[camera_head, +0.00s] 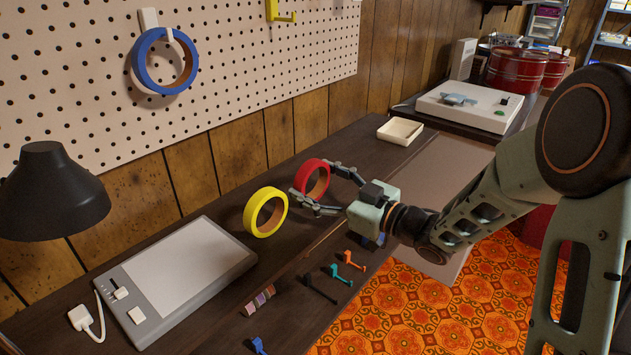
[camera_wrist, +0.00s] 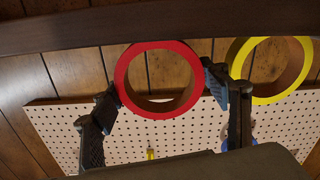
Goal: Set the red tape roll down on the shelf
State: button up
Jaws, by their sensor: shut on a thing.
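The red tape roll (camera_head: 317,163) is upright on its edge between the fingers of my gripper (camera_head: 320,187) in the head view. The red tape roll (camera_wrist: 122,76) also shows in the wrist view, with a dark finger at each side of my gripper (camera_wrist: 160,85). My gripper is shut on it. The dark wooden shelf (camera_head: 348,142) runs along the wall below the roll. Its dark edge (camera_wrist: 70,32) crosses the top of the wrist view. The roll's lowest part overlaps this edge; whether it touches the shelf I cannot tell.
A yellow tape roll (camera_head: 251,214) stands upright close left of the red one. A grey tablet (camera_head: 190,265) and a black lamp (camera_head: 50,195) are farther left. A cream tray (camera_head: 400,131) is to the right. A blue roll (camera_head: 141,68) hangs on the pegboard (camera_head: 235,75).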

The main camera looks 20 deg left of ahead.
jog(key=shift+f+b, duration=0.3)
jog(key=shift+f, duration=0.15)
jog(key=o, duration=1.2)
jog(key=shift+d, duration=0.1)
jog(key=v, duration=1.2)
jog(key=shift+w, duration=0.15)
